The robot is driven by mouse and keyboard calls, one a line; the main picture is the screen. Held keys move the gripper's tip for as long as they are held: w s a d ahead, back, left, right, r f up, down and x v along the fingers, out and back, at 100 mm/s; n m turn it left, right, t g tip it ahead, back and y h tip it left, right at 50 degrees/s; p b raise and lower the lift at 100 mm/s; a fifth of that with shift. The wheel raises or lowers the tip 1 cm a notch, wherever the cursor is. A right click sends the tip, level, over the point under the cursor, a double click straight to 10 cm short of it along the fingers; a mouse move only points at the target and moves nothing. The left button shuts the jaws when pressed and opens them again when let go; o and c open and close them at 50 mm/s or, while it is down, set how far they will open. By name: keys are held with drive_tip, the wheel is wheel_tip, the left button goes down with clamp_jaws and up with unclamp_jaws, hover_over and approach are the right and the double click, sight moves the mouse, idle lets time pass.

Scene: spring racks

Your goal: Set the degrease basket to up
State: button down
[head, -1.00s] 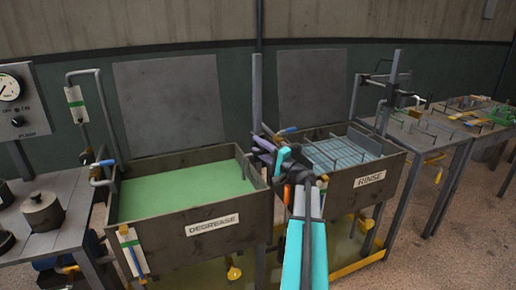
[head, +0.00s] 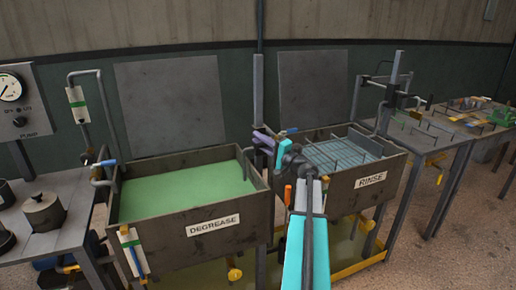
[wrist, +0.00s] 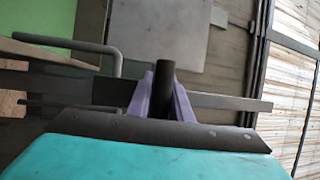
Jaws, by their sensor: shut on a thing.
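The degrease tank (head: 205,228) is on the left, full of opaque green liquid (head: 185,190). I cannot make out its basket. A tall grey post (head: 258,90) stands at the tank's right end. My gripper (head: 263,138) is by this post, between the two tanks. In the wrist view, its purple fingers (wrist: 163,92) are shut around a dark round handle (wrist: 165,72). A long grey bar (wrist: 215,103) runs behind the fingers. A bent grey rod (wrist: 112,52) is close to the left, and green liquid (wrist: 45,18) shows at the upper left. My arm hides part of the post.
The rinse tank (head: 372,181) stands close on the right, with a rack inside it. A table (head: 420,140) with small parts is farther right. A bench (head: 70,225) with a lidded pot (head: 43,212) is at the left. A pale panel (head: 172,105) stands behind the tank.

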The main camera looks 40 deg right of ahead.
drive_tip(key=r, duration=1.3)
drive_tip(key=shift+d+r, duration=0.15)
drive_tip(key=shift+d, duration=0.2)
drive_tip(key=shift+r, duration=0.1)
drive_tip(key=c, duration=1.7)
unclamp_jaws()
drive_tip(key=shift+w, duration=0.1)
drive_tip(key=shift+o, duration=0.4)
drive_tip(key=shift+f, duration=0.2)
drive_tip(key=shift+a, duration=0.1)
drive_tip(key=shift+f, duration=0.1)
drive_tip(key=shift+s+f, duration=0.15)
drive_tip(key=shift+s, duration=0.5)
drive_tip(key=s+f+b, duration=0.2)
drive_tip(key=s, duration=1)
drive_tip(key=shift+s, duration=0.2)
drive_tip(key=shift+s, duration=0.1)
